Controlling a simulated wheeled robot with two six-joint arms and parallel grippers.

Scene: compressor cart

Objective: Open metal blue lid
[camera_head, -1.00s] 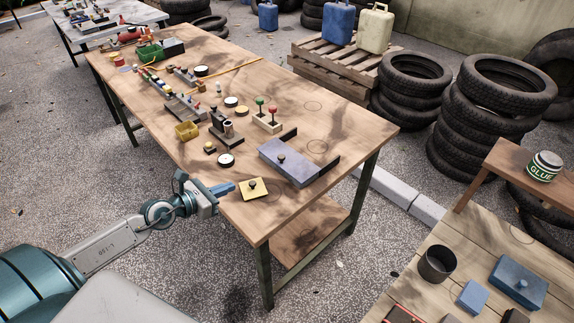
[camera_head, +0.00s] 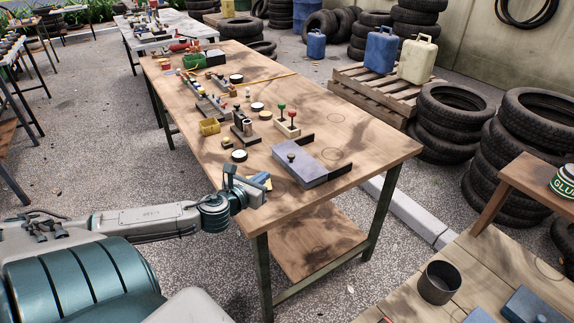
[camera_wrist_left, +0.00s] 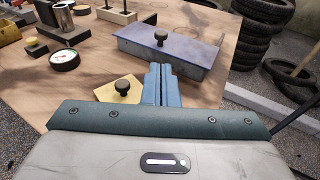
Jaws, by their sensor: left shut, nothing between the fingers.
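A blue-grey metal box with a flat lid and a dark round knob (camera_head: 291,157) lies near the front right of the wooden table; its lid (camera_head: 304,166) looks closed. In the left wrist view the lid (camera_wrist_left: 165,47) shows ahead of the fingers, with its knob (camera_wrist_left: 160,36) just beyond the tips. My left gripper (camera_head: 262,177) is shut and empty, at the table's near edge, short of the box. Its blue fingers (camera_wrist_left: 158,70) point toward the box. A yellow plate with a dark knob (camera_wrist_left: 121,91) lies beside the fingers, mostly hidden in the head view. My right gripper is not in view.
On the wooden table (camera_head: 330,130), a round gauge (camera_head: 239,155), a yellow bin (camera_head: 209,126) and a block with red and green knobs (camera_head: 287,127) stand left of and behind the box. Dark L-shaped brackets (camera_head: 340,172) sit by the box. Table space to its right is bare.

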